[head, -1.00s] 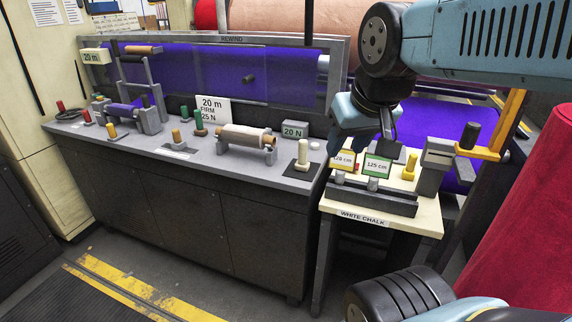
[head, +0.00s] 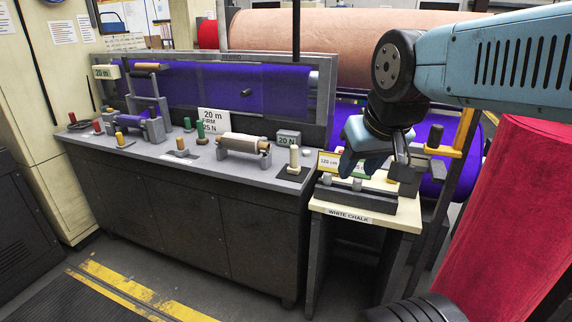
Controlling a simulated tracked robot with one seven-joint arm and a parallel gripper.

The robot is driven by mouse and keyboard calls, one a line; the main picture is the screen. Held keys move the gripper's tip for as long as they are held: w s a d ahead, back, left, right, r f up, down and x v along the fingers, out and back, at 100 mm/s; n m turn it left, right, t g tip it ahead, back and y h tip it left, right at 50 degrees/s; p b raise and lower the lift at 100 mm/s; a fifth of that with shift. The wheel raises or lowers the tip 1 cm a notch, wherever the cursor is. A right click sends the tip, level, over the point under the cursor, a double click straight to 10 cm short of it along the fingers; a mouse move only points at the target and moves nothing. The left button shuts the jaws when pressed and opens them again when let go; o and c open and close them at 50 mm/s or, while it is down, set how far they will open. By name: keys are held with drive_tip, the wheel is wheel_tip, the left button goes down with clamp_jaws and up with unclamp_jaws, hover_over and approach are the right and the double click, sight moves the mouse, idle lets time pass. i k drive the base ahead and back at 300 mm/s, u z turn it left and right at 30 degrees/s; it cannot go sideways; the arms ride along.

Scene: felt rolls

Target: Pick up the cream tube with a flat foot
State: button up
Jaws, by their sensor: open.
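The cream tube (head: 294,160) stands upright on a dark square patch near the right end of the grey bench (head: 262,180). Its lower end looks wider, like a flat foot. My gripper (head: 360,170) hangs to the right of the tube, over the small side table (head: 390,216), with its fingers pointing down. It is open and I see nothing held. It partly hides the size cards there. The tube is fully in sight and the gripper is apart from it.
A grey 20 N block (head: 288,138) stands just behind the tube, and a brown roll on a cradle (head: 243,143) lies to its left. Green tubes (head: 202,132) stand further left. A yellow-and-black post (head: 462,135) and a big red roll (head: 500,220) stand at right.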

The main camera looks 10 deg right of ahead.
sight(293, 168)
drive_tip(key=z, duration=0.1)
drive_tip(key=i, duration=0.9)
drive_tip(key=u, duration=0.1)
